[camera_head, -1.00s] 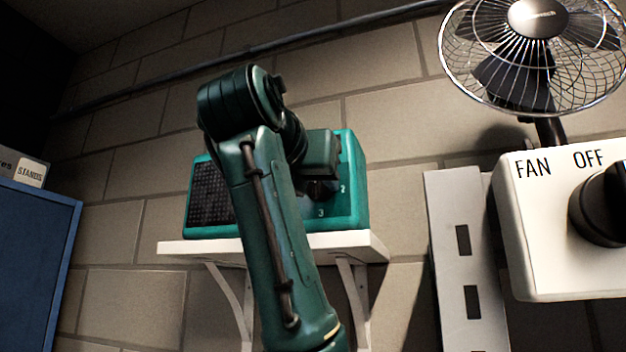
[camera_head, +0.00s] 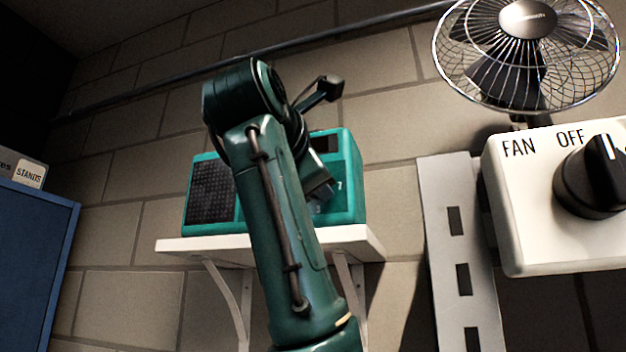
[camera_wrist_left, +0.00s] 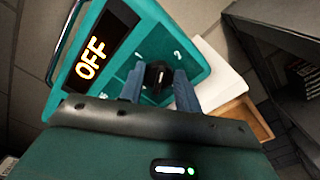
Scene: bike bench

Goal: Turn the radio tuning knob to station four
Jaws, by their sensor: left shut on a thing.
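The teal radio (camera_head: 350,190) stands on a white wall shelf (camera_head: 190,245), with a dark speaker grille on its left. In the left wrist view its display (camera_wrist_left: 100,46) reads OFF in orange. The black tuning knob (camera_wrist_left: 158,76) has a pale pointer mark and pale numbers around it, some hidden or unclear. My left gripper (camera_wrist_left: 160,88) is shut on the knob, one blue-grey finger on each side. In the head view my left arm covers the middle of the radio and hides the knob. My right gripper is in neither view.
A white switch box (camera_head: 520,230) marked FAN and OFF, with a big black knob (camera_head: 592,178), is at the right. A wire-caged fan (camera_head: 527,60) is above it. A slotted metal strip (camera_head: 445,255) hangs between box and shelf. A blue cabinet (camera_head: 35,240) is at the left.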

